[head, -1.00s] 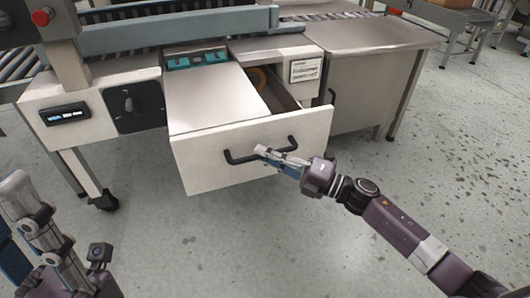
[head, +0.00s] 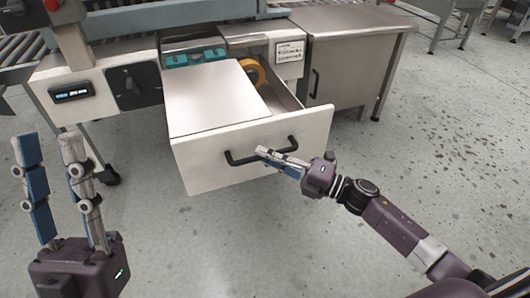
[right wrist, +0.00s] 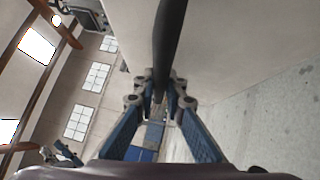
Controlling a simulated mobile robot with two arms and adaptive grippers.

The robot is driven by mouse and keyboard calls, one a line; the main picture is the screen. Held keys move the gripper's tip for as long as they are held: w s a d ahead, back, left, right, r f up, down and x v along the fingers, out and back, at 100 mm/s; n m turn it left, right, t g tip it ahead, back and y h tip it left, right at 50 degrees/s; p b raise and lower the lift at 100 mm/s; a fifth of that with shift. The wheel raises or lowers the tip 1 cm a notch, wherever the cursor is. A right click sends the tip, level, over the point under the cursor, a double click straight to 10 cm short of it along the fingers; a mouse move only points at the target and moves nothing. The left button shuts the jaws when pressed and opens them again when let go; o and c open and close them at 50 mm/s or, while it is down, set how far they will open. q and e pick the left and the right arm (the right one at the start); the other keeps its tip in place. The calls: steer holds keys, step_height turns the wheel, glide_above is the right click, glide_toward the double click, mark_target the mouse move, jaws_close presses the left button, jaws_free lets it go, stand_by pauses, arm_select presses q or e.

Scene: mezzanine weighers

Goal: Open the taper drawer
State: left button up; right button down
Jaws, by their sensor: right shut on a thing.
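The taper drawer (head: 215,165) is pulled out of the weigher cabinet in the head view, with its pale front facing me. A black bar handle (head: 240,160) is fixed on that front. My right gripper (head: 268,153) is shut on the handle near its right end; the dark handle (right wrist: 168,45) also runs between the fingers in the right wrist view. A metal lid covers the drawer's left part. A yellow tape roll (head: 252,72) shows inside at the back right. My left gripper (head: 50,150) is open and empty at the lower left, fingers pointing up, apart from the drawer.
A metal side cabinet (head: 350,65) with its own dark handle stands right of the drawer. A control panel (head: 100,90) with a display and a black knob is at the left. The speckled floor in front is clear.

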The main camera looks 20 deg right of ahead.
steer(key=shift+s, duration=0.25)
steer(key=shift+f, duration=0.1)
steer(key=c, duration=2)
jaws_free()
steer(key=v, duration=1.2)
